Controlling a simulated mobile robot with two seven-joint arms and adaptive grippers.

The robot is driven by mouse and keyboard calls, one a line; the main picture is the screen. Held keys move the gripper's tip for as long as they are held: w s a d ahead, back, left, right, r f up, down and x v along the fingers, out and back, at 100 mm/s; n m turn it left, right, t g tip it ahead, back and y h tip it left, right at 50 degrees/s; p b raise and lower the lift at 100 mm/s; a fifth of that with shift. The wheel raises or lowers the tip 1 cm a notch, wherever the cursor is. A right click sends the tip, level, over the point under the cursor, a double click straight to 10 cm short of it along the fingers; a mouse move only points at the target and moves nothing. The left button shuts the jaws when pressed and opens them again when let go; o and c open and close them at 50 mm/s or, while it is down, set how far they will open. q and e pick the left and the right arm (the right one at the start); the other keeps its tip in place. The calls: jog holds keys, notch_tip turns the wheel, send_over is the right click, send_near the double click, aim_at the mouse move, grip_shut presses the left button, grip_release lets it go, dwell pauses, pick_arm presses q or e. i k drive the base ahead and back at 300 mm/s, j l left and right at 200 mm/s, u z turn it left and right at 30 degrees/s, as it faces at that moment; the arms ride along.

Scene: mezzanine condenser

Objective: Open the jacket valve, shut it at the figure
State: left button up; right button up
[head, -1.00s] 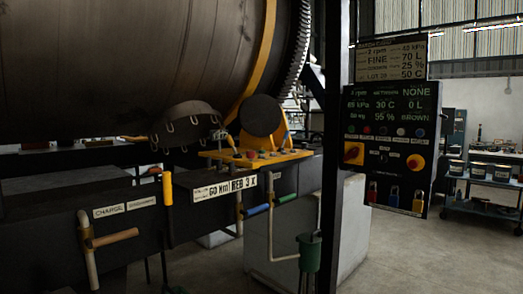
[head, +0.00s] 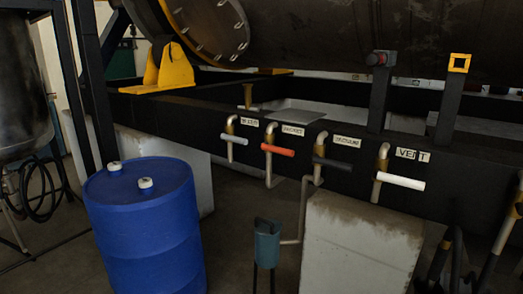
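A row of valves runs along the dark beam of the machine. The jacket valve has an orange-red lever (head: 278,151), lying roughly crosswise to its brass-coloured pipe (head: 268,172). The label beside it (head: 293,130) is small and seems to read JACKET. The display panel with figures is outside the present view. Neither of my grippers is in view, and nothing is seen touching the lever.
Neighbouring levers are pale grey (head: 236,139), black (head: 332,164) and white (head: 401,181), the last labelled VENT. A blue drum (head: 146,225) stands front left, a concrete block (head: 358,245) right. Dark rods (head: 447,255) are at bottom right.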

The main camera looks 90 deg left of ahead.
aim_at(265, 146)
jog(key=j+u, duration=0.1)
jog(key=u, duration=2.55)
